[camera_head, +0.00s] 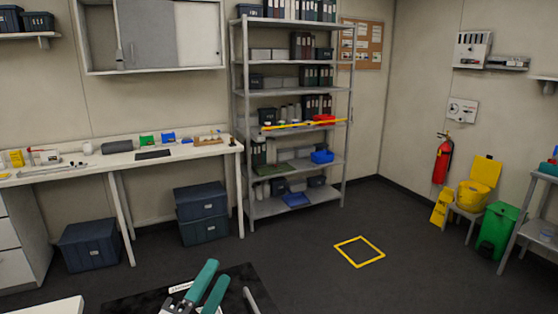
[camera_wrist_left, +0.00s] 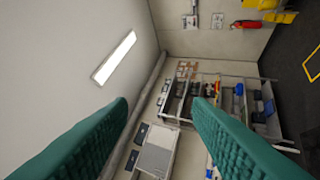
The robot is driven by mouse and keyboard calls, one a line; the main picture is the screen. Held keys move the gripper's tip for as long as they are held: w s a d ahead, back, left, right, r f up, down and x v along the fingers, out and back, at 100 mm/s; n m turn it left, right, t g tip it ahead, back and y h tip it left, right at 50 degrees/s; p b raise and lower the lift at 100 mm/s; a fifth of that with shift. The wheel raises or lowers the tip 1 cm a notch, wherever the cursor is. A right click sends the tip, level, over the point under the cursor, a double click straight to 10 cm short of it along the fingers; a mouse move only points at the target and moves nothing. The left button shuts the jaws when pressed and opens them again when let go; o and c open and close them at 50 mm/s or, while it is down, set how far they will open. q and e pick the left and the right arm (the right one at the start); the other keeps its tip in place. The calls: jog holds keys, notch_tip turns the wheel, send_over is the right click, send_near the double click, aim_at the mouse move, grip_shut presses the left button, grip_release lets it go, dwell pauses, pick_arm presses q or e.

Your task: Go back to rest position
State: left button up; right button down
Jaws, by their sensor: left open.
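My left gripper (camera_head: 217,271) shows at the bottom of the head view, with two teal fingers apart. It is open and nothing shows between the fingers. In the left wrist view the same gripper (camera_wrist_left: 161,104) has its ribbed teal fingers spread wide, with only the distant room seen between them. It is raised clear of the furniture. My right gripper is in neither view.
A metal shelf rack (camera_head: 238,130) stands at the back, beside a white bench (camera_head: 85,163) along the left wall. A yellow square (camera_head: 359,252) marks open floor.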

pick_arm(q)
jog(key=s+a+f+n+g+y, duration=0.1)
jog(key=a+f+n+g+y, duration=0.1)
jog(key=a+f+n+y, duration=0.25)
jog(key=s+a+f+n+g+y, duration=0.1)
jog(key=a+f+n+g+y, duration=0.15)
jog(key=f+n, duration=0.4)
jog(key=s+a+f+n+g+y, duration=0.1)
jog(key=s+a+f+n+g, duration=0.1)
jog(key=s+f+n+g, duration=1.35)
jog(key=s+f+m+t+b, duration=0.1)
jog(key=s+f+m+b, duration=0.25)
jog(key=f, duration=1.45)
jog(key=s+f+m+b, duration=0.3)
jog(key=s+f, duration=0.1)
jog(key=f, duration=1.5)
jog(key=s+a+f+b, duration=0.3)
jog(key=s+f, duration=1.2)
jog(key=f, duration=0.2)
jog(key=shift+s+a+f+m+g, duration=0.15)
jog(key=shift+s+f+m+g, duration=0.15)
jog(key=shift+f+g, duration=0.1)
